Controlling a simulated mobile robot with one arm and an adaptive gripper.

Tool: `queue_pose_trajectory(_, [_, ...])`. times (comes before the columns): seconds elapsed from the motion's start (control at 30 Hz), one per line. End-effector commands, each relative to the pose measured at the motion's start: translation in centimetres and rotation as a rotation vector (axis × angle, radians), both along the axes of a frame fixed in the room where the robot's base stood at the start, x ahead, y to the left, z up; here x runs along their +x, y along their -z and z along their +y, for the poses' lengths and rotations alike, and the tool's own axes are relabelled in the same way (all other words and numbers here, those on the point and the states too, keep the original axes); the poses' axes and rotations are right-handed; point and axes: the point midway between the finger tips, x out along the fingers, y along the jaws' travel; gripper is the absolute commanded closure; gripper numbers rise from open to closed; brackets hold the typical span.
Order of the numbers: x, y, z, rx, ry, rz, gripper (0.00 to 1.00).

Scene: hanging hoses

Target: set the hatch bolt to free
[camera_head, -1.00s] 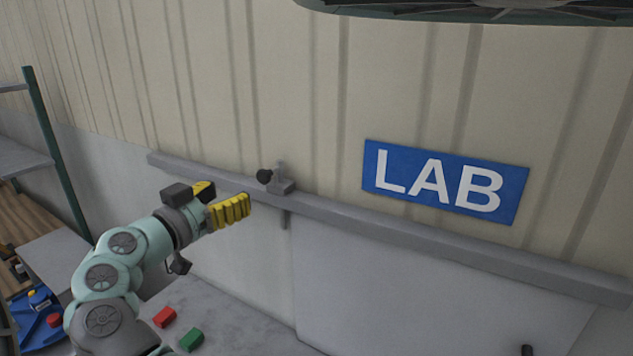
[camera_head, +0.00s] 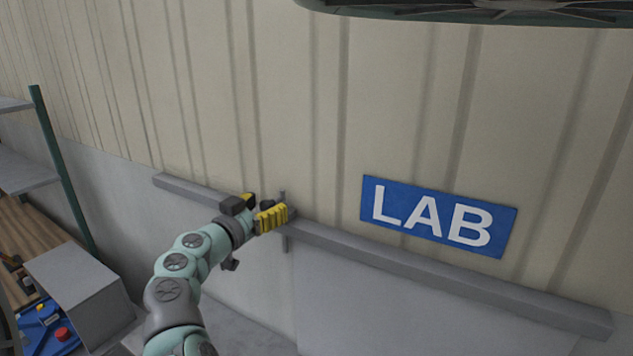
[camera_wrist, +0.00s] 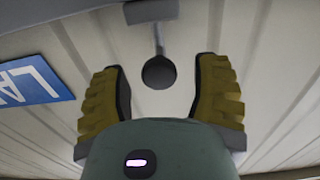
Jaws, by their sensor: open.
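The hatch bolt is a small grey fitting (camera_head: 283,197) on the wall rail, with a dark round knob (camera_head: 267,204) on its left. My gripper (camera_head: 262,212) is close to the knob and partly covers the fitting in the head view. In the wrist view the knob (camera_wrist: 159,72) sits between the tips of my two yellow ribbed fingers (camera_wrist: 160,85), with a gap on each side. The fingers are open and hold nothing. A thin stem leads from the knob to a dark block (camera_wrist: 151,11) at the top of the wrist view.
A long grey rail (camera_head: 400,258) runs along the wall. A blue LAB sign (camera_head: 437,217) is on the wall to the right. A shelf (camera_head: 25,172), a grey box (camera_head: 85,290) and a blue item with a red button (camera_head: 62,333) are at the left.

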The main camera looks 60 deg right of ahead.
Motion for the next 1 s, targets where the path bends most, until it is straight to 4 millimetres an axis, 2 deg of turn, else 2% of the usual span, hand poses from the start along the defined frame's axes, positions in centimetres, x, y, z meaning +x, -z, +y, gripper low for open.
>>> queue_pose_trajectory(0.43, [-0.09, 0.11, -0.62, 0.003, 0.002, 0.000, 0.38])
queue_pose_trajectory(0.47, [-0.09, 0.10, -0.62, 0.003, 0.002, 0.000, 0.34])
queue_pose_trajectory(1.0, [0.00, 0.08, -0.55, 0.003, 0.000, 0.000, 0.89])
